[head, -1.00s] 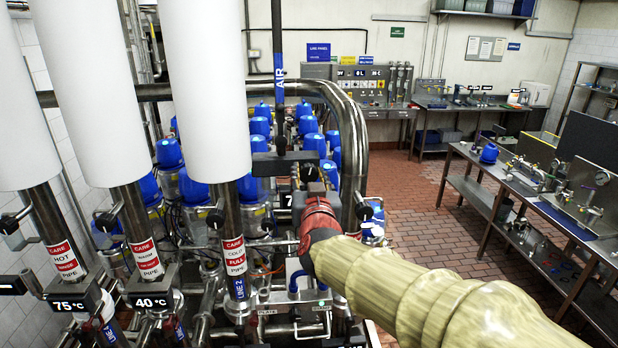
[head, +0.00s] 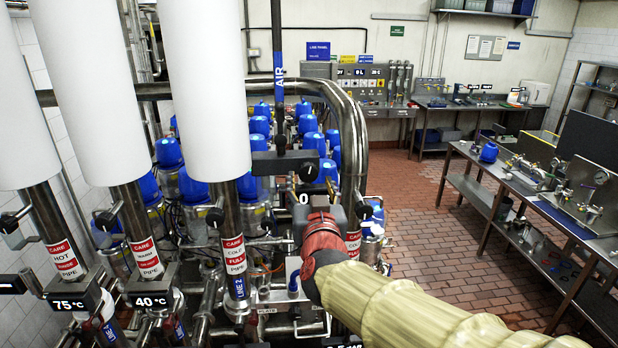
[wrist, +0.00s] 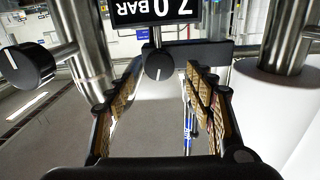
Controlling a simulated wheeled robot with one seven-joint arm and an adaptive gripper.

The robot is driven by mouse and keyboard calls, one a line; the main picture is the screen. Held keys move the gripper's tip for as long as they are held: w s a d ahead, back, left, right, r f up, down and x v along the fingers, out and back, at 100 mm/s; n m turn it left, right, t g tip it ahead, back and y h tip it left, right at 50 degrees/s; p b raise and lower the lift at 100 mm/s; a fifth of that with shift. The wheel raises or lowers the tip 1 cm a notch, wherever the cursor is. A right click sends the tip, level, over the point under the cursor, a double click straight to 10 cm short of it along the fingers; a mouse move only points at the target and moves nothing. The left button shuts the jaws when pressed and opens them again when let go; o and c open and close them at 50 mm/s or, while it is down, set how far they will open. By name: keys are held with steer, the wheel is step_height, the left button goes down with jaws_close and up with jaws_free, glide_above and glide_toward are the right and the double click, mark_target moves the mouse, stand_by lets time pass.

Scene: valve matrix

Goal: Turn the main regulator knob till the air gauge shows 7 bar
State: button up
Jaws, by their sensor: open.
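The air gauge display reads 7.0 BAR, upside down, at the top of the wrist view (wrist: 157,10). In the head view only a "0" of the display (head: 304,197) shows; my arm hides the rest. The main regulator knob (wrist: 159,64), black with a white mark, appears beside the display in the wrist view. In the head view the knob (head: 310,169) is on a black block on the AIR pipe (head: 279,80). My gripper (wrist: 159,92) is open, its fingers to either side of the knob's line and apart from it. In the head view my gripper (head: 322,215) is below the knob.
Another black knob (wrist: 27,66) is at the left of the wrist view, and a steel pipe (wrist: 287,40) is at the right. In the head view a large bent pipe (head: 352,130) is close to my gripper. Open tiled floor (head: 415,225) lies to the right.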

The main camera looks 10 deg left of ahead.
steer(key=v, duration=0.6)
steer(key=shift+s, duration=0.35)
steer(key=s+a+f+n+g+y, duration=0.25)
steer(key=s+a+f+g, duration=0.3)
steer(key=f, duration=0.45)
steer(key=s+d+f+g+b, duration=0.2)
steer(key=s+f+g+b, duration=0.1)
steer(key=s+f, duration=0.4)
steer(key=s+d+f+m+g+h+b, duration=0.1)
steer(key=s+d+f+h+b, duration=0.1)
steer(key=s+d+f+b, duration=0.2)
steer(key=s+d+f+m+g+h+b, duration=0.1)
steer(key=s+d+f+b, duration=0.4)
steer(key=d+f+b, duration=0.5)
steer(key=s+d+f+m+g+h+b, duration=0.1)
steer(key=s+d+f+m+h+b, duration=0.1)
steer(key=s+d+f+h+b, duration=0.2)
steer(key=d+f+b, duration=0.3)
steer(key=d+f, duration=0.5)
steer(key=d, duration=0.4)
steer(key=shift+f+m, duration=0.2)
steer(key=shift+m, duration=0.15)
